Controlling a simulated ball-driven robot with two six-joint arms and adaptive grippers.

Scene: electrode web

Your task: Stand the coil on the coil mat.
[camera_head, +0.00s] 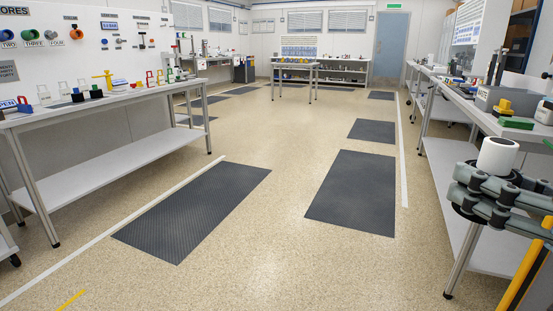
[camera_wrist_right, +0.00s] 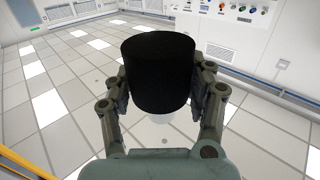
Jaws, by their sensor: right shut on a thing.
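My right gripper (camera_head: 500,190) is shut on the coil (camera_head: 497,157), a white upright cylinder in the head view with a dark part showing between the fingers. In the right wrist view the coil (camera_wrist_right: 158,72) looks like a black cylinder between the two fingers of the right gripper (camera_wrist_right: 160,95). The coil is held in the air in front of the right bench. My left gripper is not in view. I cannot make out which surface is the coil mat; dark mats (camera_head: 355,190) lie on the floor, but none is marked as it.
The right bench (camera_head: 470,112) carries a grey box, a yellow item and a green item (camera_head: 516,123) close behind the coil. A small table (camera_head: 295,66) stands far back. The floor between the benches is clear.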

